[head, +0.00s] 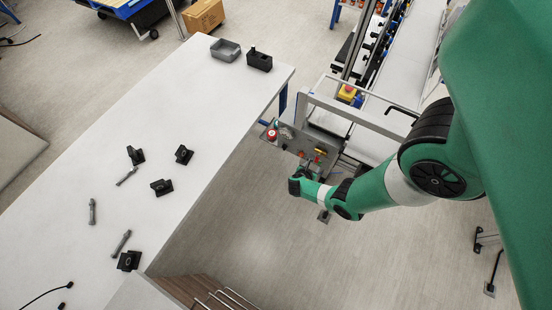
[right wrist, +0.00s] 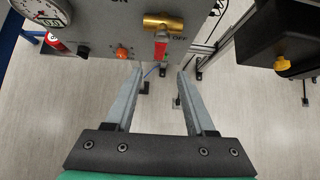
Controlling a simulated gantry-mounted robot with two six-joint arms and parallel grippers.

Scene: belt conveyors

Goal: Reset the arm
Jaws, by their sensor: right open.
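My right arm, green with black joints, comes in from the right in the head view and bends in front of the grey control panel (head: 285,137). My right gripper (right wrist: 160,76) is open and empty in the right wrist view, its two grey fingers apart with floor showing between them. Its fingertips point toward the panel (right wrist: 105,35), just below a brass valve (right wrist: 163,22) with a red handle. I cannot tell how far the tips are from the handle. In the head view the gripper is small and mostly hidden by its own wrist. My left gripper is not in view.
A white table (head: 130,110) on the left holds several black brackets, grey bolts and two small bins (head: 225,50). The belt conveyor (head: 405,65) and its frame stand behind the panel. A gauge (right wrist: 42,10) and an orange button (right wrist: 122,53) are on the panel. Floor below is open.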

